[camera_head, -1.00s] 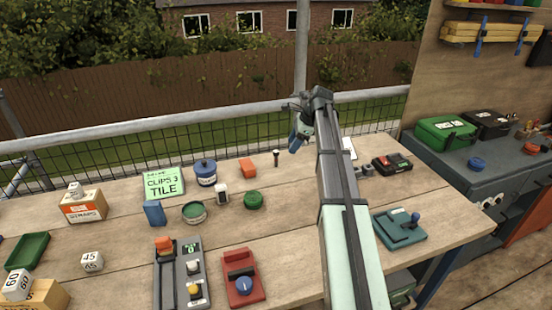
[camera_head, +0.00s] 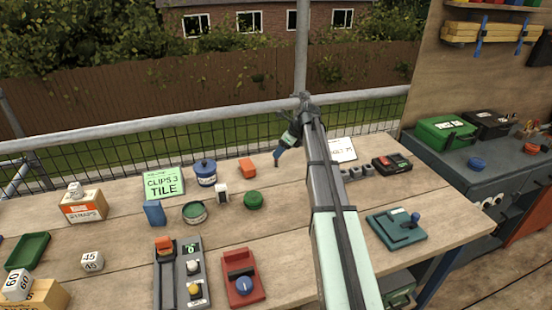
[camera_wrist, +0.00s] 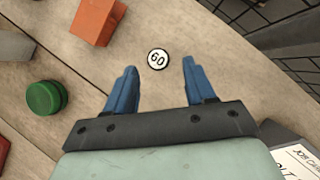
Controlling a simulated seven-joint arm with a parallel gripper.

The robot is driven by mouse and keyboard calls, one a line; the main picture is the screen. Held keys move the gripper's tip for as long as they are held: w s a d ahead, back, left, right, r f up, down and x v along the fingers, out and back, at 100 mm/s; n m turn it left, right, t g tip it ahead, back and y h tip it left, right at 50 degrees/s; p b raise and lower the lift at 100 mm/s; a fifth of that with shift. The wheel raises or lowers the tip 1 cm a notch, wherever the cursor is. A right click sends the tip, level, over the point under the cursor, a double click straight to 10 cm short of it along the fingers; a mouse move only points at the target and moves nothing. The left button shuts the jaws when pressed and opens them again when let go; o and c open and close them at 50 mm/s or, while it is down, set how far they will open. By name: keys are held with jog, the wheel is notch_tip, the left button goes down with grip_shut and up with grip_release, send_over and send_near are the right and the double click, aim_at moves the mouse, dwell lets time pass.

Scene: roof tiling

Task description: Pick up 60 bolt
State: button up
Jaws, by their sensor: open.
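The 60 bolt (camera_wrist: 158,59) shows in the wrist view as a round white head with a dark rim and the number 60, seen from above. It stands on the wooden table. My gripper (camera_wrist: 159,68) is open, with a blue finger on each side of the bolt head in that view and clear gaps to both. Nothing is held. In the head view, my gripper (camera_head: 279,153) is right at the bolt and covers most of it; the exact height of the fingertips above the bolt is hard to tell.
An orange block (camera_head: 247,168) and a green round lid (camera_head: 253,200) lie left of the bolt. A white card (camera_head: 342,150) and dark small devices (camera_head: 390,164) lie to the right. The railing (camera_head: 250,110) runs behind the table.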

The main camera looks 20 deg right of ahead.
jog(key=shift+x, duration=3.2)
jog(key=shift+w+a+r, duration=0.1)
jog(key=shift+w+a, duration=0.05)
jog(key=shift+c, duration=0.2)
grip_shut()
jog(key=shift+r, duration=0.15)
